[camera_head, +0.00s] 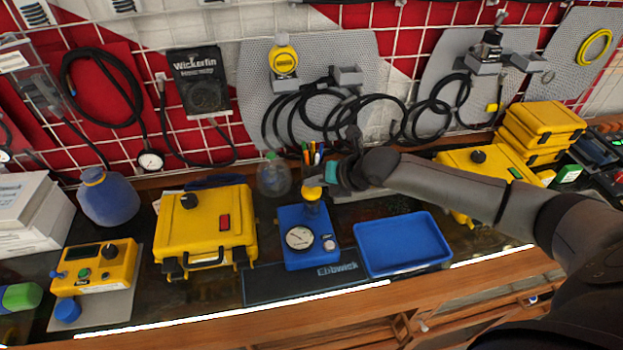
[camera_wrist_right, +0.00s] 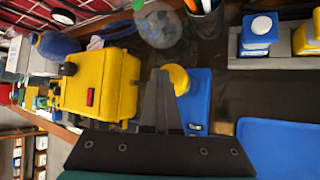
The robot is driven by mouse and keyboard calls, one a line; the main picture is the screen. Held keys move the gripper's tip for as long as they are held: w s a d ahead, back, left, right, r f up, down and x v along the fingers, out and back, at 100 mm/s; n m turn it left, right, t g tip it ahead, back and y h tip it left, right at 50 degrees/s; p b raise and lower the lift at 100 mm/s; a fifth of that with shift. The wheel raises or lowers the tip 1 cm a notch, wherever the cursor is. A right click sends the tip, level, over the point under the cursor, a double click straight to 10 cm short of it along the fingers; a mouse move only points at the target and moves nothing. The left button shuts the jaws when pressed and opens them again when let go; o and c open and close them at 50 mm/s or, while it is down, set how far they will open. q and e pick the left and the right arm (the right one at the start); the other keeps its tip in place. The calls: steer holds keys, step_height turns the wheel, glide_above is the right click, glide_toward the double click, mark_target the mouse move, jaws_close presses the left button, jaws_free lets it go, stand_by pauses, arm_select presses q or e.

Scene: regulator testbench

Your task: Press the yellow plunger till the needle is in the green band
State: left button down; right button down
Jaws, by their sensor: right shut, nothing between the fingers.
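The blue regulator unit (camera_head: 301,255) stands on a dark mat, with a round white-faced gauge (camera_head: 299,238) on its front. The gauge needle is too small to read against any green band. The yellow plunger (camera_head: 312,193) stands up at the unit's back. My right gripper (camera_head: 320,181) is at the plunger's top in the head view; contact cannot be told. In the right wrist view its closed, empty fingers (camera_wrist_right: 160,85) appear beside the yellow plunger (camera_wrist_right: 179,78), partly covering the blue unit (camera_wrist_right: 199,97). My left gripper is not in view.
A blue tray (camera_head: 402,243) lies right of the unit, and a yellow case (camera_head: 205,228) stands left of it. A clear round bottle (camera_head: 273,177) and a pen cup are behind. Black hoses (camera_head: 340,115) hang on the wall panel. The mat's front is clear.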

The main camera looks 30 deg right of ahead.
mark_target(315, 191)
steer(key=shift+r+p, duration=1.8)
steer(key=shift+r, duration=0.05)
steer(key=shift+r, duration=0.15)
step_height(315, 191, up, 5)
steer(key=p, duration=0.4)
steer(key=shift+p, duration=0.35)
stand_by(1.4)
step_height(315, 191, up, 4)
steer(key=b, duration=0.4)
steer(key=shift+b, duration=0.3)
